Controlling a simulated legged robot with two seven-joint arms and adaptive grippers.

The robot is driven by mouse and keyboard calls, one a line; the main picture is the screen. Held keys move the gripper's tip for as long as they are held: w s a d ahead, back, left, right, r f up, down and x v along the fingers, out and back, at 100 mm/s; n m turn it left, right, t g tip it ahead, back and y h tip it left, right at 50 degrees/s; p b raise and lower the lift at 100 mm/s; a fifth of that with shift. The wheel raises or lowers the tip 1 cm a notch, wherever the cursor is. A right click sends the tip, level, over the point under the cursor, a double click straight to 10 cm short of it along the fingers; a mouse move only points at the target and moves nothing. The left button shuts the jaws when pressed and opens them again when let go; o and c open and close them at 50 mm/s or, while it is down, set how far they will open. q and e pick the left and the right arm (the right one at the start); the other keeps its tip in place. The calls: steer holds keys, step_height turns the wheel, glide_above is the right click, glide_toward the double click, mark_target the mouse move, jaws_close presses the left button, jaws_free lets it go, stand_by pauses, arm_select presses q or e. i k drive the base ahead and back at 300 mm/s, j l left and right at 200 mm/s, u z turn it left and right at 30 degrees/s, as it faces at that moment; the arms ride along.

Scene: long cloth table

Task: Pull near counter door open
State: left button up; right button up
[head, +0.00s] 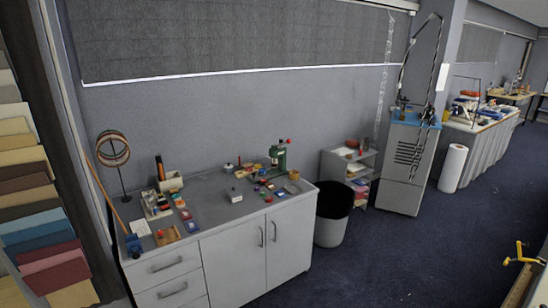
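A grey-topped counter (215,212) stands against the wall at left and centre. Its front has two light doors side by side: the left door (232,262) and the right door (292,240). Both doors look shut, flush with the front. The left door's upright bar handle (261,236) and the right door's handle (274,231) sit close together near the middle seam. I cannot tell which door the task calls near. Neither of my grippers is in view.
Drawers (168,278) with bar handles are left of the doors. Small tools and a green press (279,156) stand on the counter. A dark-lined bin (331,215) stands right beside it. Blue floor (400,260) is open in front and to the right.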

mark_target(289, 228)
steer(key=i+l+u, duration=0.2)
steer(key=i, duration=0.4)
steer(key=i+l+u, duration=0.15)
steer(key=i+l, duration=0.2)
steer(key=i, duration=0.2)
steer(key=i+l+u, duration=0.2)
steer(key=i+l, duration=0.2)
steer(key=i, duration=0.15)
